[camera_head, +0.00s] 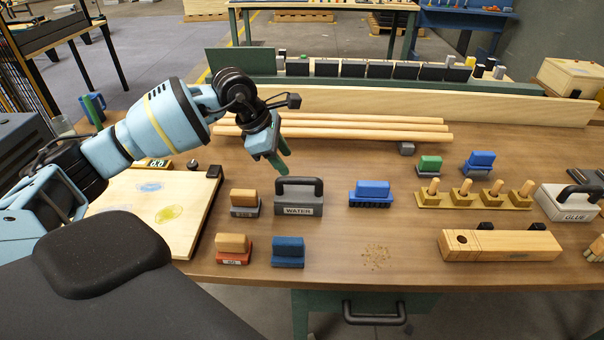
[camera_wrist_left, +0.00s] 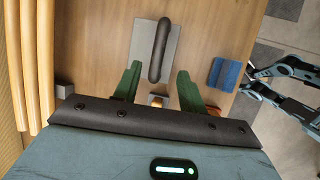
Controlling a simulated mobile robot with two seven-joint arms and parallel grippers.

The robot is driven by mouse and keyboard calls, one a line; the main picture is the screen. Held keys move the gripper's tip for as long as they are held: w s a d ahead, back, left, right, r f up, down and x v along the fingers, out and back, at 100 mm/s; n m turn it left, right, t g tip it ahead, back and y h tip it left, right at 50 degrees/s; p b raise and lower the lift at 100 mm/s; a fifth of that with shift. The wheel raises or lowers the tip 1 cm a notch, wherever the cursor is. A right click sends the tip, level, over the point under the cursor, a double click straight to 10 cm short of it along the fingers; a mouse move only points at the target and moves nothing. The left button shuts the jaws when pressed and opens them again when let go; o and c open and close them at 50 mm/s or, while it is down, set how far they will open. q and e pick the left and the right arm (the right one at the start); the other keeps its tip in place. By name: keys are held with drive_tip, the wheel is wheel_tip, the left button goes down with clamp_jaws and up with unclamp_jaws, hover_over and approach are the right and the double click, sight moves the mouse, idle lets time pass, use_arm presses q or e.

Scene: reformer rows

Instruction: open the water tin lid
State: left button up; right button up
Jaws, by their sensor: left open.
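The water tin (camera_head: 298,209) is a grey box labelled WATER, with a black bar handle on its lid (camera_head: 298,185). It stands upright on the bench, and the lid looks seated on it. My left gripper (camera_head: 276,160) hangs above the bench, behind and slightly left of the tin, pointing down. In the left wrist view its green fingers (camera_wrist_left: 158,85) are spread with nothing between them. The tin's grey lid (camera_wrist_left: 142,42) and black handle (camera_wrist_left: 160,50) lie ahead of the fingertips there, apart from them.
A wood-topped block (camera_head: 244,202) stands just left of the tin. Blue blocks stand in front (camera_head: 288,252) and to the right (camera_head: 371,193). Long wooden rods (camera_head: 340,128) lie behind. The glue tin (camera_head: 570,204) is far right. Bench between the tin and the right blue block is clear.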

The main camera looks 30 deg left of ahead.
sight(297, 178)
use_arm(q)
drive_tip(key=shift+x, duration=3.85)
drive_tip(key=shift+a, duration=0.1)
clamp_jaws()
